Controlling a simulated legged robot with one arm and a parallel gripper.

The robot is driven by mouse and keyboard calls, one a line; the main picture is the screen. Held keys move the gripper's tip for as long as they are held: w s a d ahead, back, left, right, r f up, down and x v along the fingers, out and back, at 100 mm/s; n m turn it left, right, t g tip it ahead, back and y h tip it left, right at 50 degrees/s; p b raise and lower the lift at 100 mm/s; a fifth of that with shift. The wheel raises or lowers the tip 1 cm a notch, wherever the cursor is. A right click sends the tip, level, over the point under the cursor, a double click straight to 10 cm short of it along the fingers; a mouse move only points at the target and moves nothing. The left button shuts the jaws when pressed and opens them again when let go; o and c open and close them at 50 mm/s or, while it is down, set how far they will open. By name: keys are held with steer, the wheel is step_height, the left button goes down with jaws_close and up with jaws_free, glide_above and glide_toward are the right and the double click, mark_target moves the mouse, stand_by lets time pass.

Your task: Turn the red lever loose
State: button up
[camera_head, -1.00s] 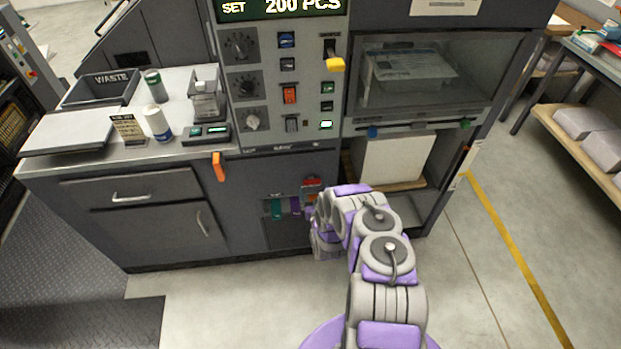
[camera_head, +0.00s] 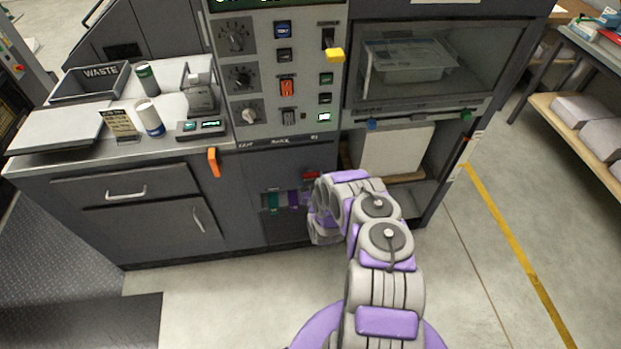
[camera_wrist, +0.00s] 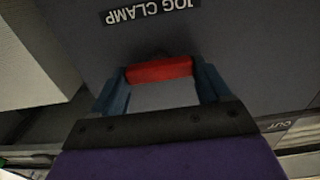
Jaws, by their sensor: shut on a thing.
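The red lever (camera_wrist: 158,70) sits between the two blue-grey fingers of my gripper (camera_wrist: 160,82) in the wrist view. The fingers are closed on its sides. A dark panel above it carries an upside-down "JOG CLAMP" label (camera_wrist: 151,10). In the head view, a small part of the red lever (camera_head: 311,175) shows low on the machine's front, just above my bent arm. My fingertips are hidden there by the arm.
Teal (camera_head: 273,202) and purple (camera_head: 293,199) parts sit in the low recess left of my arm. An orange handle (camera_head: 214,162) sticks out from the counter edge. An open bay with a white block (camera_head: 395,150) lies to the right. Floor in front is clear.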

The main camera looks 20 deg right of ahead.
steer(key=c, duration=0.4)
steer(key=shift+n, duration=0.3)
steer(key=n+b, duration=0.1)
steer(key=n, duration=0.1)
steer(key=n+b, duration=0.1)
steer(key=shift+a+f+n, duration=0.15)
steer(key=shift+n, duration=0.25)
steer(key=n+b, duration=0.1)
steer(key=n, duration=0.3)
steer(key=shift+a, duration=0.1)
steer(key=n, duration=0.5)
steer(key=shift+a+p, duration=0.1)
steer(key=shift+p, duration=0.25)
steer(key=n+p, duration=0.1)
steer(key=n, duration=0.2)
steer(key=shift+f+p, duration=0.1)
steer(key=shift+p, duration=0.3)
steer(key=shift+f+n+p, duration=0.15)
steer(key=shift+n+p, duration=0.45)
steer(key=shift+n, duration=0.2)
